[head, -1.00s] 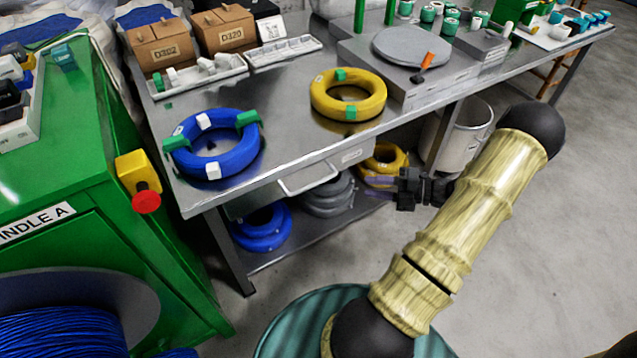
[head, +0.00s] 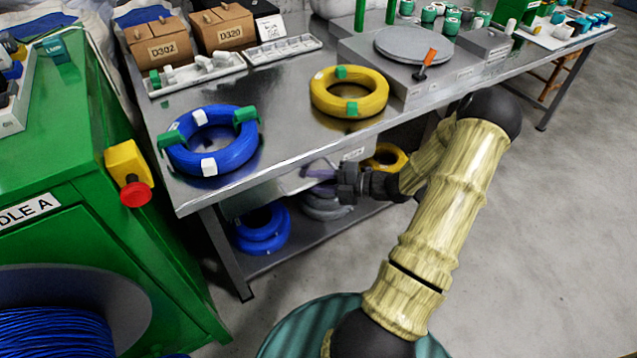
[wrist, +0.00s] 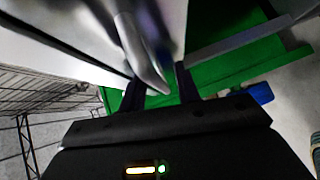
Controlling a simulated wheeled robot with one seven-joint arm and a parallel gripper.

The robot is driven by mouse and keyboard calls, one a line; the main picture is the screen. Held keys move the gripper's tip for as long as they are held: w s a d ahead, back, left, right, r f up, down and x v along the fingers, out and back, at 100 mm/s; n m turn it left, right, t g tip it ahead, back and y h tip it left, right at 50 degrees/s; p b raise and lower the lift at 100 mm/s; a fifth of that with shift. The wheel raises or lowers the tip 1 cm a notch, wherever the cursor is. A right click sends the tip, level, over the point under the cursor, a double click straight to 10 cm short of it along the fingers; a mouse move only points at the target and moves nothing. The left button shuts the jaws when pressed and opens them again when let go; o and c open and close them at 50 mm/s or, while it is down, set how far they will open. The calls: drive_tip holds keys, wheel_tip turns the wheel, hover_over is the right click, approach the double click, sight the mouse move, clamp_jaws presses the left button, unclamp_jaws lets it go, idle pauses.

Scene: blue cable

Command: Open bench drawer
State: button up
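The bench drawer (head: 262,197) is under the front edge of the steel bench, a grey front with a white label at its right end. Its pale bar handle (head: 296,181) is partly hidden by my gripper (head: 318,178), which is in front of the drawer from the right. In the wrist view, the grey handle (wrist: 138,48) runs down toward the space between my two dark fingers (wrist: 160,92). The fingers are apart. I cannot tell whether they touch the handle. The drawer looks flush with the bench.
A blue cable coil (head: 235,155) and a yellow coil (head: 375,95) lie on the bench top (head: 290,130). More coils (head: 262,228) sit on the shelf below. A green machine (head: 75,160) with a red button stands at the left. The floor at right is clear.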

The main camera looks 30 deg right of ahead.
drive_tip(key=shift+c, duration=0.2)
clamp_jaws()
drive_tip(key=shift+s, duration=0.1)
